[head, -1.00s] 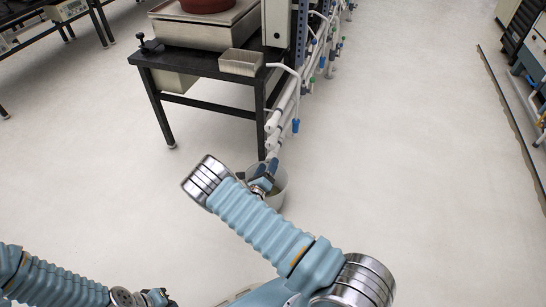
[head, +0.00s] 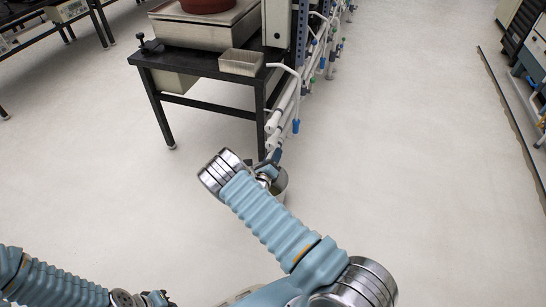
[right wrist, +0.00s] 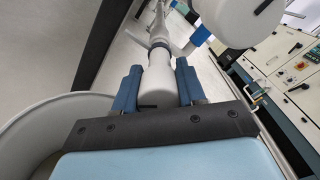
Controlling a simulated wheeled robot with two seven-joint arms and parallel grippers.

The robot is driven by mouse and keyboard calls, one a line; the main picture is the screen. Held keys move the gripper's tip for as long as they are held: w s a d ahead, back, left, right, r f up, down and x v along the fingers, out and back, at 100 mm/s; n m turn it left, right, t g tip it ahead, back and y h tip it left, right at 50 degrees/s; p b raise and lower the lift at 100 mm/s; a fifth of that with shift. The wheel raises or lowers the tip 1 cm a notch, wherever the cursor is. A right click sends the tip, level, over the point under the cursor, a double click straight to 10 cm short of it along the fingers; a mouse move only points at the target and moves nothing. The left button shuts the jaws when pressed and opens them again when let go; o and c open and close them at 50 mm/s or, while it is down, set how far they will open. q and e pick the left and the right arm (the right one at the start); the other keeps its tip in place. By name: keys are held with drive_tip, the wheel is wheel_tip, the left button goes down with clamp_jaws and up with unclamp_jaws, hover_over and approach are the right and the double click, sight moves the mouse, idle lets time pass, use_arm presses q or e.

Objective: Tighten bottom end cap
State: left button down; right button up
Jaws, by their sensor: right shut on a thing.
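The bottom end cap (right wrist: 158,84) is a white cylinder with a dark slot mark, at the lower end of a white pipe in the right wrist view. My right gripper (right wrist: 157,88) is shut on it, one blue finger on each side. In the head view my right gripper (head: 276,158) is low beside the table leg, under the white pipes (head: 273,122); the cap itself is hard to make out there. My left gripper (head: 156,298) is at the bottom left edge, away from the pipes, and its fingers are not clear.
A pale bucket (head: 281,187) stands on the floor below the right gripper, partly hidden by my arm. A black table (head: 200,66) bears a scale and a small metal tray (head: 241,62). More pipes line its right side. The floor in front is clear.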

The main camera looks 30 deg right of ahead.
drive_tip(key=shift+c, duration=0.8)
